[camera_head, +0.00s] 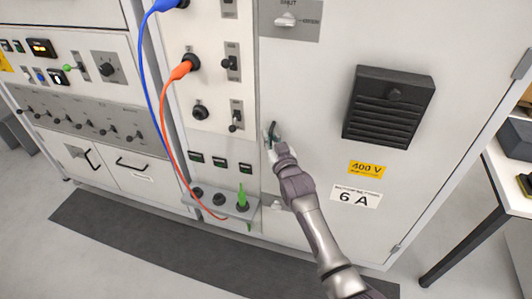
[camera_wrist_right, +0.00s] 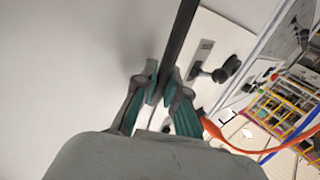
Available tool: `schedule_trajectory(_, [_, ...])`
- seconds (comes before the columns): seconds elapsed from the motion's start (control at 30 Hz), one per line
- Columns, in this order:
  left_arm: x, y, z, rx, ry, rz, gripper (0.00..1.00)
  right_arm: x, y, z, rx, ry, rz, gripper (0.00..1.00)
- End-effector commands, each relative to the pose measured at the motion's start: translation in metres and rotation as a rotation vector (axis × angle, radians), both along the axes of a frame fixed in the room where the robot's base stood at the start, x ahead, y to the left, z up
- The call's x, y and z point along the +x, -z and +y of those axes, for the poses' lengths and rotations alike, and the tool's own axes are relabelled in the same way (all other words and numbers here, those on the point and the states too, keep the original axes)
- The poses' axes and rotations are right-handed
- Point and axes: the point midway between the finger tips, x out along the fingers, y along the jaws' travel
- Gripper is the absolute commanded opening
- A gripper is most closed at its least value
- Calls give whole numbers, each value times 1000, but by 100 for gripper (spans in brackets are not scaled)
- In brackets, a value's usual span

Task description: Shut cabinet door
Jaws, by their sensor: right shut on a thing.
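The white cabinet door (camera_head: 315,100) fills the right-middle of the head view, with a black louvred vent and the labels 400 V and 6 A. It looks about flush with the cabinet front; I cannot tell if a small gap is left. My right gripper (camera_head: 272,134) is at the door's left edge, on the dark door handle (camera_head: 274,127). In the right wrist view the handle (camera_wrist_right: 181,35) is a dark bar running up between the fingers of my right gripper (camera_wrist_right: 163,88), which is shut on it. My left gripper is not in view.
Left of the door is a panel (camera_head: 215,130) with switches, sockets and a blue (camera_head: 143,70) and an orange cable (camera_head: 165,120). A green plug (camera_head: 242,197) stands on a low ledge. A table (camera_head: 510,180) is at right. A dark mat (camera_head: 120,230) lies on the floor.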

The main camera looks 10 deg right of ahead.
Motion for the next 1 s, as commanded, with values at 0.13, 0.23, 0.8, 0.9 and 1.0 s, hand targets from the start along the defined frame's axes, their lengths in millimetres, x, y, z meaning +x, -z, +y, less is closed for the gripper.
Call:
schedule_trajectory(0.13, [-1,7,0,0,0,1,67,10,2,-4,-1,17,2,0])
schedule_trajectory(0.23, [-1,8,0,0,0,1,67,14,2,-6,-2,23,3,0])
schedule_trajectory(0.8, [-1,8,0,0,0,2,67,16,-2,-9,-2,27,-2,36])
schedule_trajectory(0.9, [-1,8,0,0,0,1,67,16,-1,-8,-2,27,-1,37])
schedule_trajectory(1.0, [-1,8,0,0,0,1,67,16,0,-8,-2,26,0,37])
